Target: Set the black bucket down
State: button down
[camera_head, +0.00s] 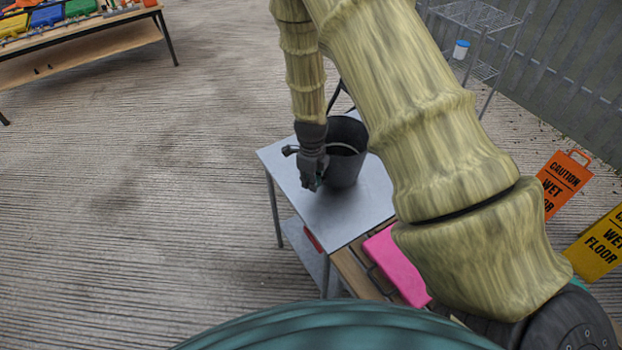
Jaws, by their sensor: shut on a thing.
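The black bucket (346,168) stands upright on, or just above, a grey metal table (335,221); I cannot tell whether its base touches the top. Its inside looks dark and its handle lies across the opening. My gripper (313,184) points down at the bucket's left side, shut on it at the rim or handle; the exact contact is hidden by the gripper. My arm covers the right part of the table.
A pink object (397,264) lies near the table's front right. Orange (563,184) and yellow (598,248) wet floor signs stand at the right. A wire shelf (478,70) with a white and blue tub stands behind. A bench (85,48) with coloured bins is upper left. The left floor is clear.

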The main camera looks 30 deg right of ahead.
jog(key=shift+f, duration=0.3)
jog(key=c, duration=1.4)
grip_release()
jog(key=shift+c, duration=0.2)
jog(key=shift+r+b, duration=1.4)
jog(key=shift+r, duration=4.75)
